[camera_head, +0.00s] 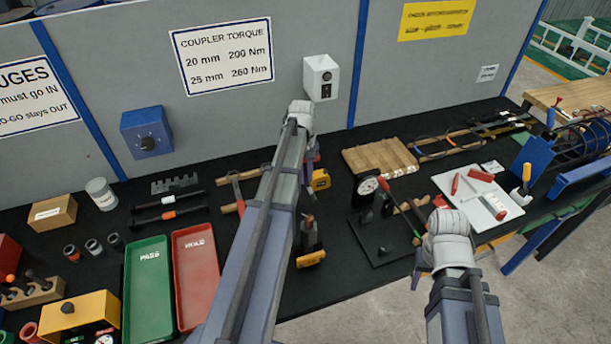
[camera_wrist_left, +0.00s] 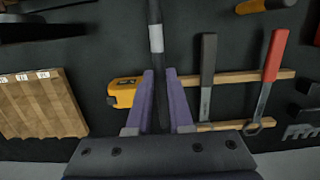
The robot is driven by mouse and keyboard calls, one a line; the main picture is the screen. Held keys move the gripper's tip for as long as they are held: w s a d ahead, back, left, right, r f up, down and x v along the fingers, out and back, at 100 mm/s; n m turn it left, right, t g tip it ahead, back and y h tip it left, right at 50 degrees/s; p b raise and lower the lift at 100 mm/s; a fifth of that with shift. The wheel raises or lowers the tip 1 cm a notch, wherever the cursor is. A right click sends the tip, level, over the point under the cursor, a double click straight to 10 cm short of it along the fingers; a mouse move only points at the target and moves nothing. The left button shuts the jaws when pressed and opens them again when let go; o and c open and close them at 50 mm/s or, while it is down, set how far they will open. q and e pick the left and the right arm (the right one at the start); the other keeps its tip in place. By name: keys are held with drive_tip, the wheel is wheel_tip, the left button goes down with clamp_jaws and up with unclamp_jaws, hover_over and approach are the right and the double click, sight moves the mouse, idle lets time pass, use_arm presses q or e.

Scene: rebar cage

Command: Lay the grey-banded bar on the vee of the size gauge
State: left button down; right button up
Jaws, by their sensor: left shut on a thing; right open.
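My left gripper (camera_wrist_left: 159,76) is shut on a dark bar with a light grey band, the grey-banded bar (camera_wrist_left: 156,14), in the left wrist view. The bar runs up and away between the fingers, over the black bench mat. In the head view my left arm hides most of this gripper and the bar. The size gauge, with a round white dial (camera_head: 368,186), stands on a black base plate right of my left arm; I cannot make out its vee clearly. My right gripper (camera_head: 430,264) is open beside the plate's right side, its fingers mostly hidden by its wrist.
A yellow tape measure (camera_wrist_left: 122,92) and hand tools on wooden strips lie near the held bar. A slatted wooden board (camera_head: 379,156) lies behind the gauge. A white tray (camera_head: 455,186) stands to the right. Green (camera_head: 148,303) and red (camera_head: 196,285) trays stand left.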

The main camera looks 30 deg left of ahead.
use_arm(q)
drive_tip(key=shift+r, duration=0.45)
wheel_tip(320, 180, up, 6)
drive_tip(key=r+p, duration=0.1)
drive_tip(key=p, duration=0.6)
hover_over(306, 202)
drive_tip(key=shift+w+a+f, duration=0.1)
drive_tip(key=shift+a+f, duration=0.05)
drive_tip(key=shift+f, duration=0.1)
drive_tip(key=shift+r+p, duration=0.35)
drive_tip(key=shift+r, duration=0.05)
drive_tip(key=shift+f+b, duration=8.7)
drive_tip(key=shift+f, duration=0.25)
drive_tip(key=c, duration=0.8)
unclamp_jaws()
drive_tip(key=shift+r, duration=0.15)
